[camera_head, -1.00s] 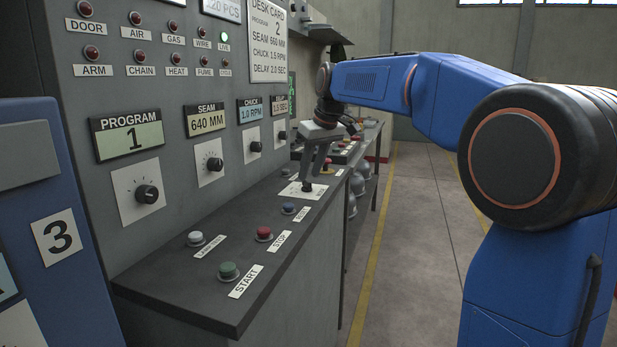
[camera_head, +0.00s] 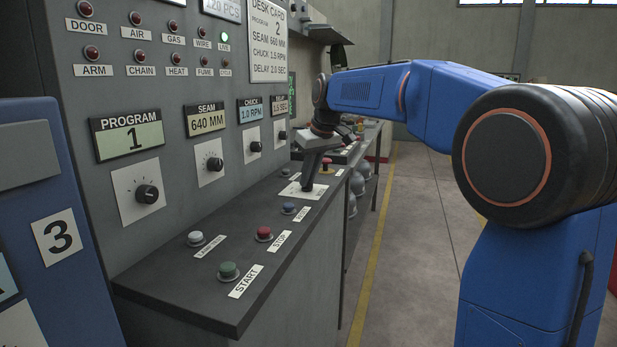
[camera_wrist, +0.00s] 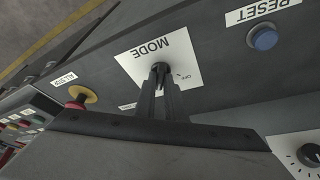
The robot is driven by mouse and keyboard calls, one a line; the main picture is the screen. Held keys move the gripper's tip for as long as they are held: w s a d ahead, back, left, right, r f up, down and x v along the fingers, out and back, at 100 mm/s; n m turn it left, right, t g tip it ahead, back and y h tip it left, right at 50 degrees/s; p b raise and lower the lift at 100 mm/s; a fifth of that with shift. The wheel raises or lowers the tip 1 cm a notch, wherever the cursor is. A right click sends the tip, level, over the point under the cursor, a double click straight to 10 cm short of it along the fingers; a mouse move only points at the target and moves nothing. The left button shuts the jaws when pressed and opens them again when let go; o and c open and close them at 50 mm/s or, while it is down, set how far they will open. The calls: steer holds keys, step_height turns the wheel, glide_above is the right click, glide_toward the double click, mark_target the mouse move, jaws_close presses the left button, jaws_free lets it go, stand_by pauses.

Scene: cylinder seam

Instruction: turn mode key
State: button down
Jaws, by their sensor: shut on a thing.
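The mode key is a small dark key switch (camera_wrist: 159,69) on a white plate marked MODE (camera_wrist: 138,60) on the desk top. In the head view the white plate (camera_head: 291,191) shows at the far part of the desk, and the key is hidden by my gripper. My gripper (camera_head: 307,188) points down onto the plate. In the wrist view my gripper (camera_wrist: 160,80) has its two dark fingers close together around the key, shut on it. An OFF mark (camera_wrist: 190,78) is printed to the right of the key; another label on the plate is partly covered by my fingers.
A blue RESET button (camera_head: 289,208), red STOP button (camera_head: 264,233), green START button (camera_head: 228,270) and white button (camera_head: 196,238) stand nearer on the desk. A red ALL STOP button (camera_wrist: 77,103) is beside the plate. Dials line the upright panel, including the PROGRAM dial (camera_head: 147,194).

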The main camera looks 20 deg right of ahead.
steer(key=shift+a+m+t+h, duration=0.1)
steer(key=shift+m+t+h, duration=0.3)
steer(key=shift+m, duration=0.9)
steer(key=c, duration=1.8)
jaws_free()
steer(key=v, duration=1.7)
steer(key=shift+w+r, duration=0.1)
steer(key=shift+r, duration=0.2)
